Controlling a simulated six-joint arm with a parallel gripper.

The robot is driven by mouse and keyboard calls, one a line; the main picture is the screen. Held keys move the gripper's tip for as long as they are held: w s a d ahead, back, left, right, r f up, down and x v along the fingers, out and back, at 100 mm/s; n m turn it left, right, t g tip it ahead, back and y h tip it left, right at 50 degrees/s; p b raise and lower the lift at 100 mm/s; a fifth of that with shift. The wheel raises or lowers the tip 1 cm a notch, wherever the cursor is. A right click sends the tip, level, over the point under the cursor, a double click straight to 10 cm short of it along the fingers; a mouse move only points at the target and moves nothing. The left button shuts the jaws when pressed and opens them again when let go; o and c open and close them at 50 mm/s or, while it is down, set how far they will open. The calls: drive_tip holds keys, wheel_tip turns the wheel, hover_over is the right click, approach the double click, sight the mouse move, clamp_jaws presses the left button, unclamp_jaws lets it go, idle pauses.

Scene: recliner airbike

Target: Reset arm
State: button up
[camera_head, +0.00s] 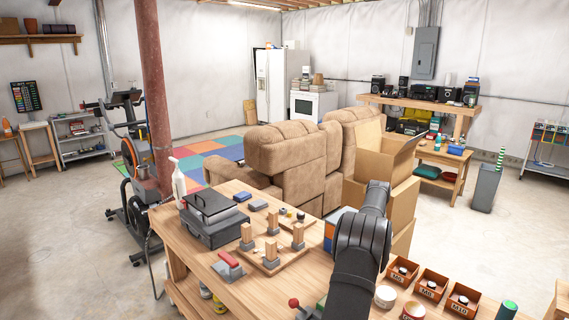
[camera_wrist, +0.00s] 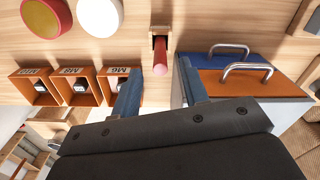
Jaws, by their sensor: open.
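My gripper (camera_wrist: 158,68) shows in the wrist view with its two blue-grey fingers apart and nothing held between them. A red rod-like piece (camera_wrist: 160,58) in a small wooden holder appears between the fingertips in that view; I cannot tell its distance from them. In the head view my dark arm rises over the front of the wooden workbench (camera_head: 262,291), and I cannot make out the gripper's fingers there.
Three open boxes labelled M6 (camera_wrist: 122,72), M8 (camera_wrist: 73,88) and M10 (camera_wrist: 38,88) sit left of the fingers in the wrist view. A blue-and-orange box (camera_wrist: 250,80) with metal handles is at right. A peg board (camera_head: 272,258) and grey case (camera_head: 213,220) occupy the bench's left.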

wheel_tip(320, 180, down, 6)
drive_tip(key=shift+r, duration=2.75)
drive_tip(key=o, duration=1.3)
drive_tip(key=shift+s+d+r, duration=0.1)
drive_tip(key=shift+s+r, duration=0.05)
drive_tip(key=shift+r, duration=0.15)
drive_tip(key=s+a+r+n, duration=0.2)
drive_tip(key=s+r+n, duration=1.3)
drive_tip(key=s+r, duration=0.55)
wheel_tip(320, 180, down, 11)
drive_tip(key=s, duration=0.1)
drive_tip(key=shift+s, duration=0.25)
